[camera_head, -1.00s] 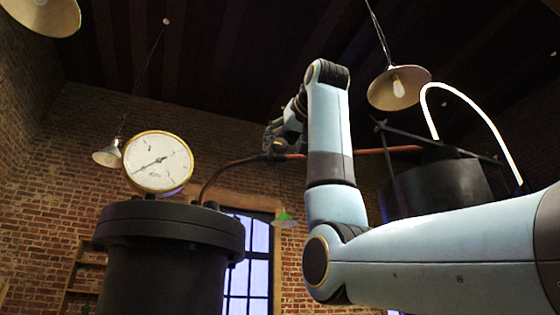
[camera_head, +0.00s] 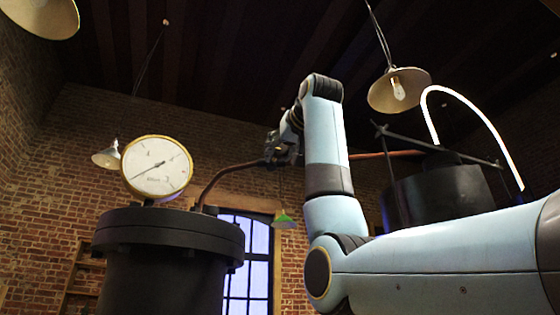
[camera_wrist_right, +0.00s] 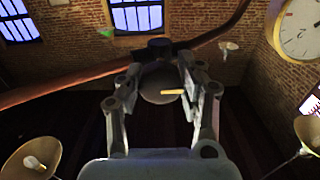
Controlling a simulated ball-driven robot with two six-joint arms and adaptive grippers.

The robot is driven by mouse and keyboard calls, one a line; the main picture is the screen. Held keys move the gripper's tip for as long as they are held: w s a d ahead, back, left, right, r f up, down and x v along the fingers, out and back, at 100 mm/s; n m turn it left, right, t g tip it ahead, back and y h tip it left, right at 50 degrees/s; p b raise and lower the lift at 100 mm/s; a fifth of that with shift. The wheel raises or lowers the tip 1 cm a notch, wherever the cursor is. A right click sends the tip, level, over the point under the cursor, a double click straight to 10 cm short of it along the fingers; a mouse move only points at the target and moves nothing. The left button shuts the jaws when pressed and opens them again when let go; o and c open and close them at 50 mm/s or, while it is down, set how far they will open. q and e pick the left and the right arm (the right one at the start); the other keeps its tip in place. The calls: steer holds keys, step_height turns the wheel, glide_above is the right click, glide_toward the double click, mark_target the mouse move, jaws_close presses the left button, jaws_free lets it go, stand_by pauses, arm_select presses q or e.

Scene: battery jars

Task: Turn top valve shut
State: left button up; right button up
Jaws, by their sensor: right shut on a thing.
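The top valve (camera_wrist_right: 163,84) shows in the right wrist view as a dark round knob with a short pale yellow bar on its face. It sits at the copper-brown pipe (camera_wrist_right: 70,88). My right gripper (camera_wrist_right: 165,92) has its two fingers on either side of the knob and is shut on it. In the head view my right gripper (camera_head: 281,150) is at the pipe between the two jars, small and partly behind my arm, and the valve is hidden there. My left gripper is in neither view.
A gauge (camera_head: 157,166) stands on the dark left jar (camera_head: 165,262). A dark right jar (camera_head: 440,195) with a glowing arc (camera_head: 470,105) stands behind my right arm. Lamps hang around, one (camera_head: 400,90) near my arm. Brick walls and windows lie behind.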

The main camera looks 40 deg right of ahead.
steer(key=shift+m, duration=0.4)
steer(key=m+b, duration=0.2)
steer(key=m, duration=0.1)
steer(key=shift+m, duration=0.4)
steer(key=m+b, duration=0.2)
steer(key=m, duration=0.2)
steer(key=m+b, duration=0.2)
steer(key=m, duration=0.3)
steer(key=shift+m+b, duration=0.55)
steer(key=shift+m, duration=1.75)
steer(key=o, duration=1.2)
steer(key=v, duration=1.2)
